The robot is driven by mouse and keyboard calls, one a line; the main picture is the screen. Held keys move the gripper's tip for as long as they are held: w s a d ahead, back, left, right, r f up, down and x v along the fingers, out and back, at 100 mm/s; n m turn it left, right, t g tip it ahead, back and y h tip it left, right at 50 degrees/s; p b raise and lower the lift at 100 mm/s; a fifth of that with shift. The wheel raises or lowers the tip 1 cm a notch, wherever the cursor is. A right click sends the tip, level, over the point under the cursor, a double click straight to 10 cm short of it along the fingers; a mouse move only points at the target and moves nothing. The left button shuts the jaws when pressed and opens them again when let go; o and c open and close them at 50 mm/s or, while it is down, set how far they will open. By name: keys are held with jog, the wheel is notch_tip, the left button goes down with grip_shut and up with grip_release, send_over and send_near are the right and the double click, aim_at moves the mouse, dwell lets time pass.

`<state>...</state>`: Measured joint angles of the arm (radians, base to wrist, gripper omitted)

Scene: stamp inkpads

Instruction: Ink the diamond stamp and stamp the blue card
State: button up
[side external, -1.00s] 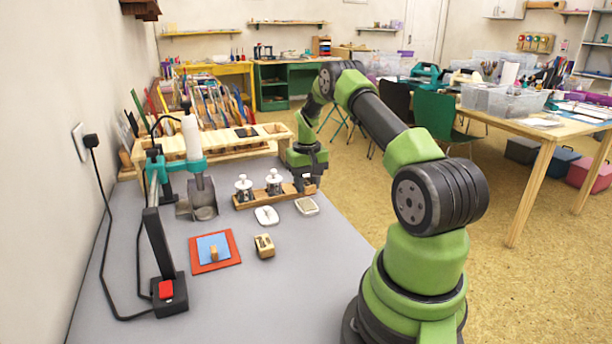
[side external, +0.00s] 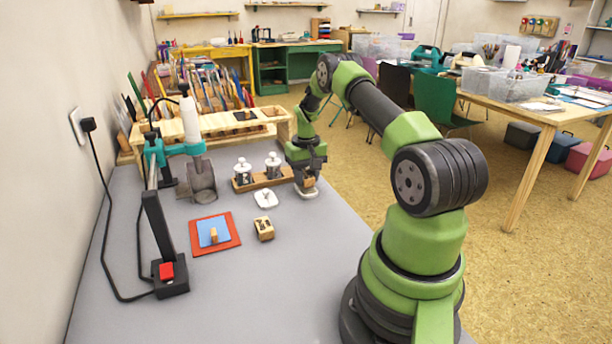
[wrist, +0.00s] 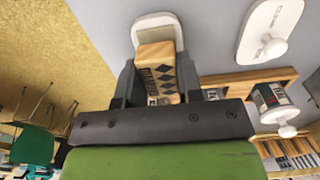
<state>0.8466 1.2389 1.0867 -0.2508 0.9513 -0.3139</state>
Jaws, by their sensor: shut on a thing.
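My gripper (side external: 309,182) is shut on a wooden block stamp, the diamond stamp (wrist: 160,75), with dark diamonds on its side. It holds the stamp over the open inkpad (side external: 309,194), a white-rimmed pad that also shows beyond the stamp in the wrist view (wrist: 157,20). The stamp's lower end is at the pad; I cannot tell whether it presses on it. The blue card (side external: 205,225) lies on a red mat (side external: 230,241), with a small wooden piece (side external: 214,236) standing on it.
A white knobbed lid (side external: 265,199) lies left of the inkpad. A patterned wooden block (side external: 263,228) is right of the mat. Two white-topped items (side external: 243,172) stand in a wooden rack (side external: 262,182). A tool stand with a red switch (side external: 166,270) is at left. The front grey table is clear.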

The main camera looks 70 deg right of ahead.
jog(key=shift+f, duration=0.65)
dwell(1.3)
jog(key=shift+r, duration=3.6)
